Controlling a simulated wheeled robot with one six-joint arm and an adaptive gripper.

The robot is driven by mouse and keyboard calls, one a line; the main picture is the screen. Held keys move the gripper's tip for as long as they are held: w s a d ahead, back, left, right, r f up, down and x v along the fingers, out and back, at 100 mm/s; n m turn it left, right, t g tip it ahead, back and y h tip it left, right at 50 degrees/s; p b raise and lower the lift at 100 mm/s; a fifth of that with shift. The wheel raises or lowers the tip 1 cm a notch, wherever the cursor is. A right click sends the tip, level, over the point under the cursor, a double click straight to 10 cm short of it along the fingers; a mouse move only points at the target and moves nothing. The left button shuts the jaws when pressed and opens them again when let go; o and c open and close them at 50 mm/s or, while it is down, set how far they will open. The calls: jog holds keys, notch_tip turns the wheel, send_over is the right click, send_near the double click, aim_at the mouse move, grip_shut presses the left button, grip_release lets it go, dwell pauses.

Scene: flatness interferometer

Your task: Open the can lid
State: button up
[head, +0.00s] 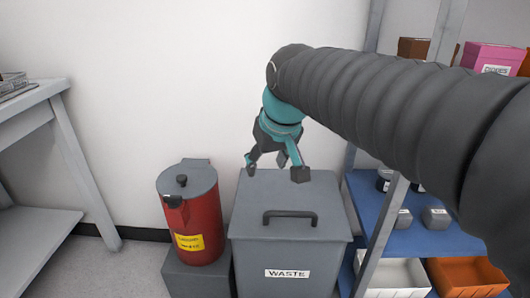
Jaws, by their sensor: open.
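The red can (200,225) stands left of centre in the head view, upright on a low grey block. It has a yellow label. Its grey lid (187,183) lies on top, closed, with a small dark knob in the middle. My gripper (275,172) is open and empty, fingers pointing down. In the picture it sits up and to the right of the can, over the back part of the waste bin's top. How far it is above that top I cannot tell.
A grey bin marked WASTE (285,250), with a dark handle on its lid, stands right beside the can. A shelf rack (400,235) with boxes and trays is at the right. A grey table (40,120) is at the left, with free floor (130,270) between it and the can.

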jog(key=s+d+f+m+h, duration=0.1)
jog(key=s+d+f+m, duration=0.1)
jog(key=s+d+f, duration=0.3)
jog(key=s+d+f+m+t, duration=0.1)
jog(key=s+d+f, duration=0.3)
jog(key=s+d, duration=0.4)
jog(key=s+m, duration=0.1)
jog(key=s, duration=0.2)
jog(key=shift+s+d+f+h+p, duration=0.25)
jog(key=shift+s+f+h+p, duration=0.15)
jog(key=c, duration=0.3)
jog(key=shift+d+m, duration=0.15)
jog(key=shift+m, duration=0.15)
